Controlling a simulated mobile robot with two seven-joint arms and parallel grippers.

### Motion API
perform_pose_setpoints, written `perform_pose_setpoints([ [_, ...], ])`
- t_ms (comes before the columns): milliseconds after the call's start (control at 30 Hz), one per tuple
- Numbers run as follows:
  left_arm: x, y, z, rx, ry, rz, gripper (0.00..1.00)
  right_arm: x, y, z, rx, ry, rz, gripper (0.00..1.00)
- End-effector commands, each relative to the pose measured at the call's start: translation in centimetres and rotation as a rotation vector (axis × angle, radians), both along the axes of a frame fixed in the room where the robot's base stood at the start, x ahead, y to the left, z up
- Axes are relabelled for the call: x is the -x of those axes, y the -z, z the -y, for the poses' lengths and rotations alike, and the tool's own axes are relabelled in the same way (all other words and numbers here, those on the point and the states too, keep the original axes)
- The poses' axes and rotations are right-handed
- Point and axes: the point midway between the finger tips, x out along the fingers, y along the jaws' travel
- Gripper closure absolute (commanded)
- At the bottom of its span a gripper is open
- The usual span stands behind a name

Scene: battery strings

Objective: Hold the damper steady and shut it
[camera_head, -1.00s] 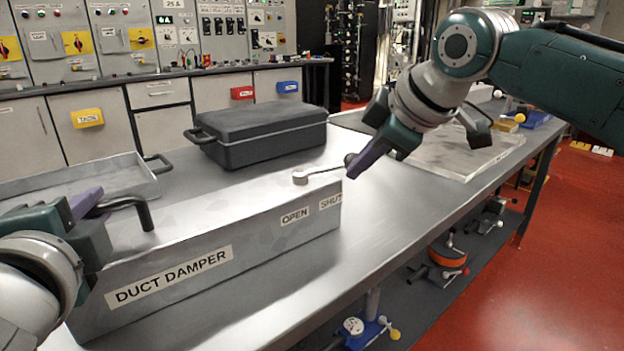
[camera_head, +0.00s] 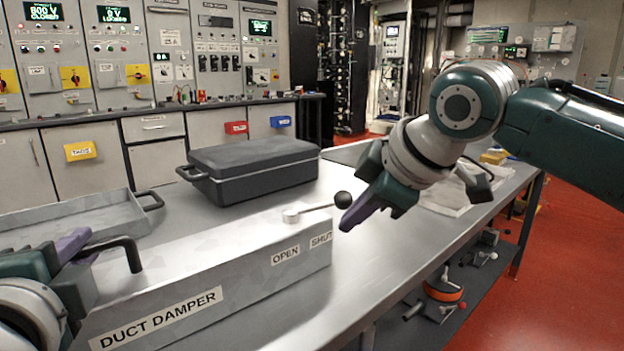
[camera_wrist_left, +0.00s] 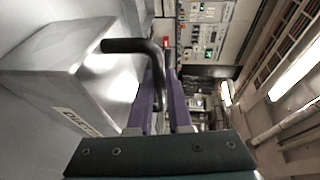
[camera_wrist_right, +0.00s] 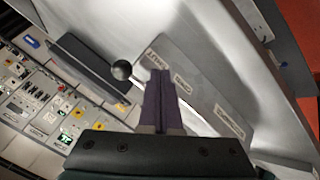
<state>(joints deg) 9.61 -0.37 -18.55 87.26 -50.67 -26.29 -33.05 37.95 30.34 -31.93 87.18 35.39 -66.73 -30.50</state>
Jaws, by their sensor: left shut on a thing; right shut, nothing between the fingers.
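The grey duct damper box (camera_head: 215,265) lies on the bench, with OPEN (camera_head: 285,255) and SHUT (camera_head: 321,239) labels on its front side. Its lever (camera_head: 316,208) ends in a black ball knob (camera_head: 343,199) and points right, over the SHUT end. My left gripper (camera_head: 78,246) is shut on the black bent handle (camera_head: 128,246) at the box's left end; the handle also shows in the left wrist view (camera_wrist_left: 135,46). My right gripper (camera_head: 347,222) is shut and empty, just below the knob in the head view. In the right wrist view the knob (camera_wrist_right: 121,69) is left of the fingertips (camera_wrist_right: 160,75), seemingly apart.
A black case (camera_head: 255,170) stands behind the box on the bench (camera_head: 375,230). A grey tray (camera_head: 75,220) lies behind the box at left. A pale board (camera_head: 450,195) lies beyond my right gripper. The bench in front of the box's right end is clear.

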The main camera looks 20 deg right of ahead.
Motion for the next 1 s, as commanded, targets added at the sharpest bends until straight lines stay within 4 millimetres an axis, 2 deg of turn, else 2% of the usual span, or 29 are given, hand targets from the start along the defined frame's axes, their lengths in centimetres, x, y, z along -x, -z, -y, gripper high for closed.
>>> perform_pose_setpoints([
  [33,0.3,1.0,-0.3,-0.001,-0.008,-0.024,1.0,0.8,-0.4,-0.1,0.0,-0.003,0.003,1.0],
  [300,0.3,1.0,-0.2,0.0,-0.008,-0.023,1.0,4.3,-4.8,0.8,0.0,-0.005,0.003,1.0],
  [433,0.3,1.0,-0.2,0.0,-0.007,-0.023,1.0,5.6,-6.4,1.2,-0.002,-0.004,0.001,1.0],
  [600,0.3,1.0,-0.2,0.0,-0.007,-0.023,1.0,6.4,-7.3,1.3,-0.003,-0.004,-0.001,1.0],
  [867,0.3,1.0,-0.1,0.001,-0.006,-0.023,1.0,6.6,-7.4,1.3,-0.004,-0.004,-0.003,1.0],
  [900,0.3,1.0,-0.1,0.001,-0.006,-0.023,0.81,6.6,-7.4,1.3,-0.004,-0.004,-0.003,1.0],
  [1000,0.3,1.0,-0.1,0.0,-0.006,-0.022,0.69,6.5,-7.4,1.3,-0.004,-0.005,-0.003,1.0],
])
